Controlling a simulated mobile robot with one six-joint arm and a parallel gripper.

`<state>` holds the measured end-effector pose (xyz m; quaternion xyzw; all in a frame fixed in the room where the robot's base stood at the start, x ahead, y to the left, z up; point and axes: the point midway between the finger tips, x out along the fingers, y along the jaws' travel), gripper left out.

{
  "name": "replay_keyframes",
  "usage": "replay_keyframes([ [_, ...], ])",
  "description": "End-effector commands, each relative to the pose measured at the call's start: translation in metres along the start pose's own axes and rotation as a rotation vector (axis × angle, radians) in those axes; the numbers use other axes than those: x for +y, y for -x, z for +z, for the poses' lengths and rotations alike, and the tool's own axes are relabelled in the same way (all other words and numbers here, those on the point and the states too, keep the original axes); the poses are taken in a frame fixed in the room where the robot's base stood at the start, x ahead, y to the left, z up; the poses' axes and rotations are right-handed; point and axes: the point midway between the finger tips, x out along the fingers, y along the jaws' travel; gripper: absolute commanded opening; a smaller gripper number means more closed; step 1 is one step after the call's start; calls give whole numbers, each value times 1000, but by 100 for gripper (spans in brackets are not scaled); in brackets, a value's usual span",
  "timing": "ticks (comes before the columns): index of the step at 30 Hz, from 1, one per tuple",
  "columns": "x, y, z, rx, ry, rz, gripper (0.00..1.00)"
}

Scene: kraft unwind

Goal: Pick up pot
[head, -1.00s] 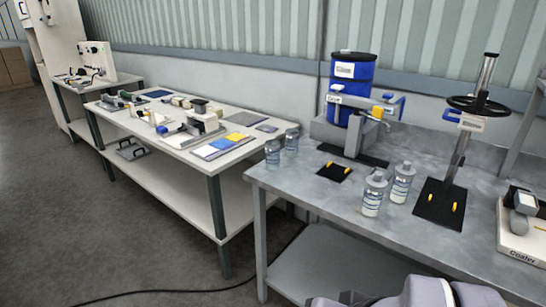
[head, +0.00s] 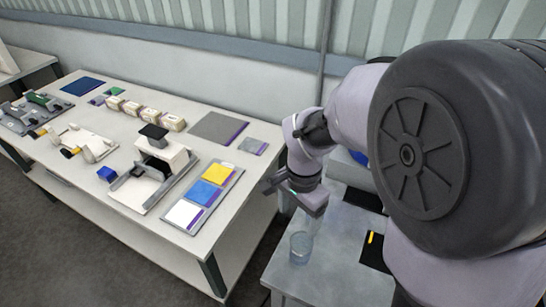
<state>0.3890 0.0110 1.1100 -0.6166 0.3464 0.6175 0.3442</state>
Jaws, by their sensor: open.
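A clear, bluish pot (head: 301,247) stands upright near the left end of the grey metal bench (head: 335,262). My gripper (head: 296,196) hangs above and behind it in the head view, apart from it and empty, with its jaws open. A faint clear shape just below the gripper may be a second pot, mostly hidden by the gripper. My arm covers most of the right side of the view and hides the rest of the bench.
A white table (head: 125,205) stands to the left, across a narrow gap. It holds a board with yellow, blue and white cards (head: 208,194), a beige device (head: 160,160), several small boxes and a grey pad (head: 218,127). A wall runs behind.

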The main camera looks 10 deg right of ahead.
Motion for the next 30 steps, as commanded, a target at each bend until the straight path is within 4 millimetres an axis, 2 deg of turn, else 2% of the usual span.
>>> replay_keyframes([
  [6,2,-71,1,-4,0,6,76],
  [10,2,-103,0,-3,0,4,76],
  [16,4,-127,-1,-3,-1,3,76],
  [22,10,-166,-7,-2,1,2,76],
  [25,10,-172,-7,-2,0,1,76],
  [30,9,-171,-7,-1,1,0,76],
])
